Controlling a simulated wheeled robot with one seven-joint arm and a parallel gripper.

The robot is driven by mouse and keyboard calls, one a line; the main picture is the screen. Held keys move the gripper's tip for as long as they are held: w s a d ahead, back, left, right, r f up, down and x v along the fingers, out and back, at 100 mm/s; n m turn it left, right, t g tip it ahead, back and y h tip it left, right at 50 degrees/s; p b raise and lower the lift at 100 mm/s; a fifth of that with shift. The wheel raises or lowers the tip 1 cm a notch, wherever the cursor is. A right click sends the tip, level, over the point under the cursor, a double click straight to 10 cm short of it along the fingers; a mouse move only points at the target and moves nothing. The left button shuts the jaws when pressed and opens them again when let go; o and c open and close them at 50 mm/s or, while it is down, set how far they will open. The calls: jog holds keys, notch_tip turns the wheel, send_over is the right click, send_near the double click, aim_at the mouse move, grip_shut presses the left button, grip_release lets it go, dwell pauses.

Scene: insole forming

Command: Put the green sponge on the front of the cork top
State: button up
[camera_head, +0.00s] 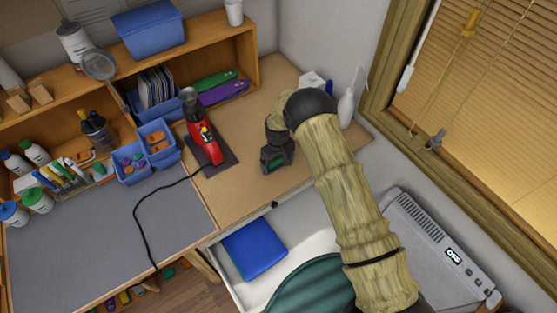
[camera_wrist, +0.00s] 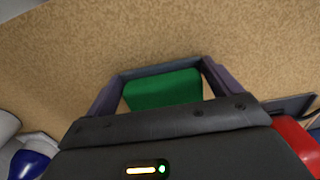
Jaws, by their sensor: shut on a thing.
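My gripper (camera_head: 277,158) is over the cork top (camera_head: 250,125), right of its middle. The green sponge (camera_wrist: 163,90) sits between the two fingers of my gripper (camera_wrist: 160,78) in the wrist view, and the gripper is shut on it. Only a little green shows at the gripper in the head view. The cork top (camera_wrist: 160,40) fills the background in the wrist view. I cannot tell whether the sponge touches the cork.
A red tool (camera_head: 205,143) stands on a dark pad left of my gripper, its black cord running left across the grey mat (camera_head: 90,240). A white bottle (camera_head: 346,108) stands at the right. An open drawer holding a blue item (camera_head: 253,248) lies below the front edge.

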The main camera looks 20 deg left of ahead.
aim_at(278, 161)
jog(key=shift+f, duration=0.1)
jog(key=shift+f, duration=0.1)
jog(key=o, duration=0.7)
jog(key=r+b, duration=0.4)
jog(key=r, duration=0.8)
jog(key=shift+a+r, duration=0.1)
jog(key=shift+a, duration=0.1)
jog(key=shift+d, duration=0.25)
